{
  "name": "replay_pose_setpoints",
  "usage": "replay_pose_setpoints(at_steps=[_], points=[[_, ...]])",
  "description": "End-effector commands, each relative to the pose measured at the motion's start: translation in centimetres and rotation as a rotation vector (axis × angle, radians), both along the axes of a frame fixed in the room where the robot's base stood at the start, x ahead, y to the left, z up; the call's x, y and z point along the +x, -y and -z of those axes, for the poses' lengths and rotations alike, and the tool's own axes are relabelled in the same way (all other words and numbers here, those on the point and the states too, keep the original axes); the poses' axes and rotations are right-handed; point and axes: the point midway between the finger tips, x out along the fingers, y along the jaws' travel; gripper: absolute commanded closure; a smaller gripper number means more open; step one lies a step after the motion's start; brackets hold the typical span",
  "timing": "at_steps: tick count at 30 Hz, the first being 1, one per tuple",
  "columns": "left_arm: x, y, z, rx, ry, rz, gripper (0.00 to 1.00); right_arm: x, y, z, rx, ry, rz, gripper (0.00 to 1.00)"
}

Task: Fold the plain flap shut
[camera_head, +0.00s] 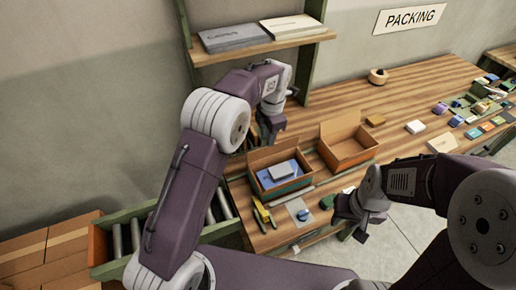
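An open cardboard box (251,172) stands on the wooden table with its top open. A blue item (284,174) and a grey item (283,170) on top of it lie inside. A second open box (348,152) stands to its right and looks empty. Which flap is the plain one cannot be told at this size. My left gripper (270,137) points down just behind the first box, near its back edge; its fingers are partly hidden. My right gripper (350,224) is in front and to the right of that box, apart from it. Its finger gap is unclear.
A yellow-handled tool (262,214) and a grey card with a blue round piece (300,212) lie in front of the first box. A tape roll (378,76) stands at the back. Many small items crowd the table's right. A roller conveyor (135,236) is at left.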

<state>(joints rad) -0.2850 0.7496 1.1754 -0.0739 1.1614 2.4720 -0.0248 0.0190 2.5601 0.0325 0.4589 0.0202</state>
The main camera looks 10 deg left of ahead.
Motion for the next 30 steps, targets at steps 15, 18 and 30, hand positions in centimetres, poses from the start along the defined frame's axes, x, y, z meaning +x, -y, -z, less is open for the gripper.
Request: replay_pose_setpoints(at_steps=[15, 18, 30], points=[[0.4, -0.5, 8.1, -0.001, -0.005, -0.001, 0.75, 0.0, 0.0, -1.5, 0.0, 0.0, 0.0, 0.64], [0.5, -0.6, 8.9, -0.001, -0.005, -0.001, 0.75, 0.0, 0.0, -1.6, 0.0, 0.0, 0.0, 0.64], [0.5, -0.5, 9.1, -0.003, -0.003, -0.001, 1.0, 0.0, 0.0, -1.6, 0.0, 0.0, 0.0, 0.64]])
